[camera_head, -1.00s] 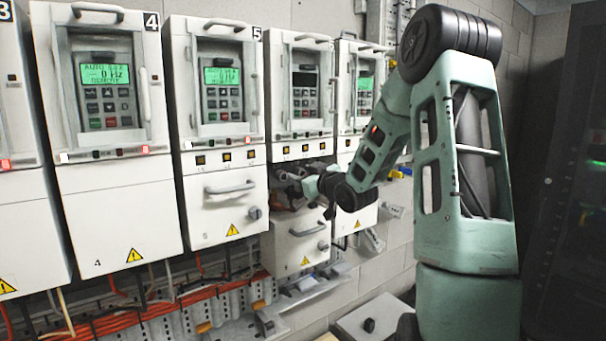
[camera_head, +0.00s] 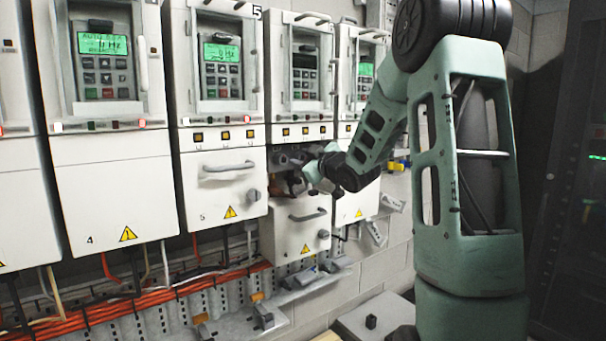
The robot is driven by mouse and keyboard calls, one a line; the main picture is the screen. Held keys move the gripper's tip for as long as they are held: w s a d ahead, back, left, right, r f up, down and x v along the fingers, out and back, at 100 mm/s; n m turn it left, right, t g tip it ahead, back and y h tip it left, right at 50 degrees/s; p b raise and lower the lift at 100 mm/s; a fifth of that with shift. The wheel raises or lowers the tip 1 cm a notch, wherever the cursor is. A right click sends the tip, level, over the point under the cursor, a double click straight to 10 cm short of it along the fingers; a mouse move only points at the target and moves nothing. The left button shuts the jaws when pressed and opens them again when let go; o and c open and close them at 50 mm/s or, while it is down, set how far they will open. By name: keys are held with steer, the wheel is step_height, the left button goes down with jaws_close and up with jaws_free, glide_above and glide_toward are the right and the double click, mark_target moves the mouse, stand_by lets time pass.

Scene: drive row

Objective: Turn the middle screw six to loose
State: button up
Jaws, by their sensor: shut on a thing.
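Drive six (camera_head: 305,90) is the white cabinet with a dark screen, right of the one marked 5. Its lower cover (camera_head: 293,233) sits dropped and forward, leaving a dark terminal bay (camera_head: 282,160) open above it. My gripper (camera_head: 294,183) is at this bay, reaching in from the right, small and partly hidden by its own wrist. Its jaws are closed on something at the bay. The middle screw cannot be made out; it is too small or covered by the gripper.
Drive five (camera_head: 222,120) stands close on the left, with a handle and knob on its closed cover. Another drive (camera_head: 358,110) stands on the right, partly behind my arm. Orange cables (camera_head: 130,304) run below. A grey box (camera_head: 372,318) with a black knob lies low at right.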

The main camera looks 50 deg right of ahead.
steer(key=n+b, duration=0.3)
steer(key=b, duration=0.1)
steer(key=n+b, duration=0.3)
steer(key=b, duration=0.1)
steer(key=n+b, duration=0.3)
steer(key=b, duration=0.2)
steer(key=shift+f, duration=0.35)
steer(key=n+b, duration=0.5)
steer(key=shift+r+n, duration=0.1)
steer(key=shift+n, duration=0.2)
steer(key=shift+r+n+b, duration=0.2)
steer(key=shift+n+b, duration=1.2)
steer(key=shift+n, duration=0.2)
steer(key=o, duration=0.8)
steer(key=shift+o, duration=0.2)
steer(key=shift+s, duration=0.1)
